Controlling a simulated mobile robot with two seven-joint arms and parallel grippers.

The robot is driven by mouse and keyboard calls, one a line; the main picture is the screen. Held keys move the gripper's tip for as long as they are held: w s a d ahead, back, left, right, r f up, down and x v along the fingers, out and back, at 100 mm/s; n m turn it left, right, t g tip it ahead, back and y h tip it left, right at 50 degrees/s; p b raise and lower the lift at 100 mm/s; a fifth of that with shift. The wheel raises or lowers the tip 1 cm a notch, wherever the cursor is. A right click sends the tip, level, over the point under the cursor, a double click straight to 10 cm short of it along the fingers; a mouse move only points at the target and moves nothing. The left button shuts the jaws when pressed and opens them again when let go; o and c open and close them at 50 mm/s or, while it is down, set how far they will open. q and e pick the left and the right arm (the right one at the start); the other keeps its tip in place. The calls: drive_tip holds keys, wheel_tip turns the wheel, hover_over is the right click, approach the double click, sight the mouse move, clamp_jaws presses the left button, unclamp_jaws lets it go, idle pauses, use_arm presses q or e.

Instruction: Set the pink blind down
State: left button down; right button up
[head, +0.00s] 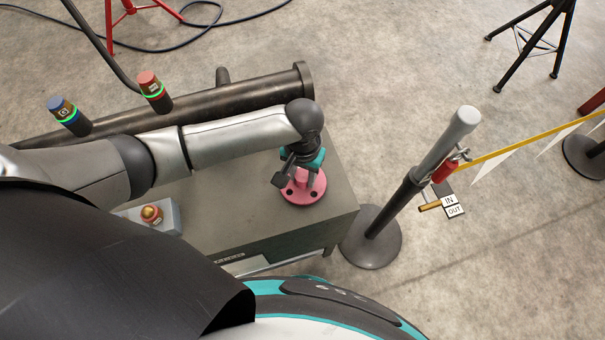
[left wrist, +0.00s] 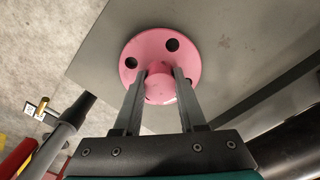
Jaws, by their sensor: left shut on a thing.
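The pink blind (head: 304,190) is a round pink flange with dark bolt holes and a raised centre hub. In the head view it is at the right end of the grey cabinet top (head: 240,212), under my left gripper (head: 297,176). In the left wrist view the blind (left wrist: 185,48) is seen from above, and the two fingers of my left gripper (left wrist: 160,80) are shut on its hub. It is close to the cabinet top; I cannot tell whether it touches it. My right gripper is not in view.
A grey box with a red-and-yellow knob (head: 151,213) sits left. A barrier post (head: 410,185) with an IN/OUT tag stands right of the cabinet.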

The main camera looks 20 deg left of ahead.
sight(303, 175)
use_arm(q)
drive_tip(key=shift+c, duration=2.4)
unclamp_jaws()
drive_tip(key=shift+f, duration=0.1)
wheel_tip(303, 175, up, 12)
drive_tip(key=p, duration=0.4)
